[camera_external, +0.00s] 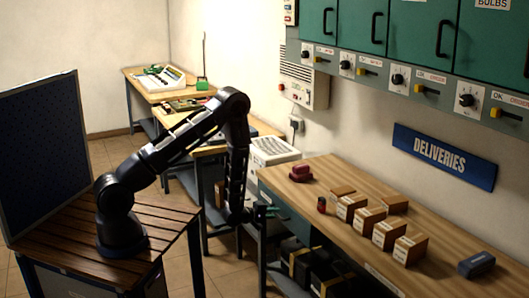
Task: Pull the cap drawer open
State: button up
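My gripper (270,211) is low beside the near left corner of the wooden bench (318,194), with its fingers pointing right toward the bench's front. It is small and dark here, so I cannot tell whether it is open or shut, or whether it touches anything. I cannot make out a drawer marked for caps. The bench's front below the top is mostly in shadow, and part of it is hidden by my gripper.
On the bench are several small cardboard boxes (387,234), a red object (301,174), a small red can (321,205) and a dark blue case (476,264). Black and yellow crates (303,266) stand under it. Green cabinets (410,30) hang above. More tables stand behind.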

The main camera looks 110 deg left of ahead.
jog(key=shift+w+a, duration=0.15)
grip_shut()
jog(key=f+v, duration=0.2)
jog(key=v, duration=0.7)
jog(key=shift+s+d, duration=0.35)
jog(key=shift+s, duration=0.05)
grip_release()
jog(key=shift+r, duration=0.15)
